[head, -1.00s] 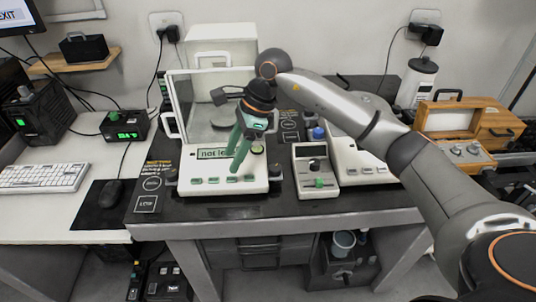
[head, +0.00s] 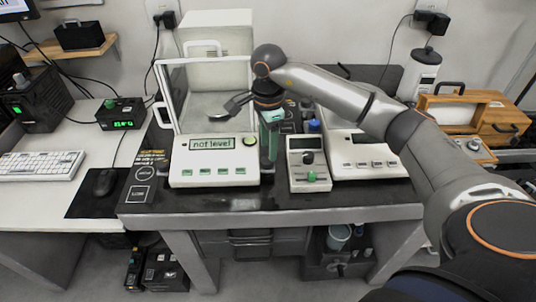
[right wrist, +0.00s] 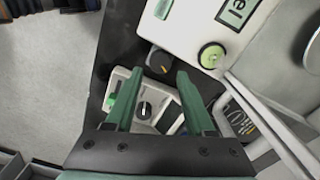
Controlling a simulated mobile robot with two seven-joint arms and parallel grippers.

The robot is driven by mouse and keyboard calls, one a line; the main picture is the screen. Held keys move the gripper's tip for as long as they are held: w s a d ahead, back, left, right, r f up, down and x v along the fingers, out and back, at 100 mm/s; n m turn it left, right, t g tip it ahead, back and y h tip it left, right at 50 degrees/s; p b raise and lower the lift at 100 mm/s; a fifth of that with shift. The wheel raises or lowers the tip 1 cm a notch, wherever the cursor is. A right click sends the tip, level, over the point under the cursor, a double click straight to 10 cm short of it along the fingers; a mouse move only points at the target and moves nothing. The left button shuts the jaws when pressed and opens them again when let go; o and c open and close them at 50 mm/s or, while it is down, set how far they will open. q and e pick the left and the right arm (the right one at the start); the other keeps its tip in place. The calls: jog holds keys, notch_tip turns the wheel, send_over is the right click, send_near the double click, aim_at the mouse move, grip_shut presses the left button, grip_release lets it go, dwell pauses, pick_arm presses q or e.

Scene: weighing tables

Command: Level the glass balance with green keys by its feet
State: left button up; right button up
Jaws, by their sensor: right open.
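The glass balance with green keys (head: 181,180) stands on the dark table, and its display (head: 212,144) reads "not level". A round green bubble level (head: 250,141) sits right of the display; it also shows in the right wrist view (right wrist: 211,55). My right gripper (head: 269,158) points down at the balance's right side. In the right wrist view my right gripper (right wrist: 157,74) is open, its green fingers spread. A dark round foot knob (right wrist: 159,62) at the balance's corner shows just beyond and between the fingertips, with nothing gripped. My left gripper is out of view.
A small grey device with a black knob and green switch (head: 309,165) stands close right of my gripper. Another white balance (head: 370,165) is beyond it. A wooden case (head: 465,110) is at the right. A keyboard (head: 40,167) and mouse (head: 104,182) lie on the left desk.

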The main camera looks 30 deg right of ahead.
aim_at(267, 162)
jog(key=shift+f, duration=2.1)
jog(key=shift+c, duration=0.2)
grip_shut()
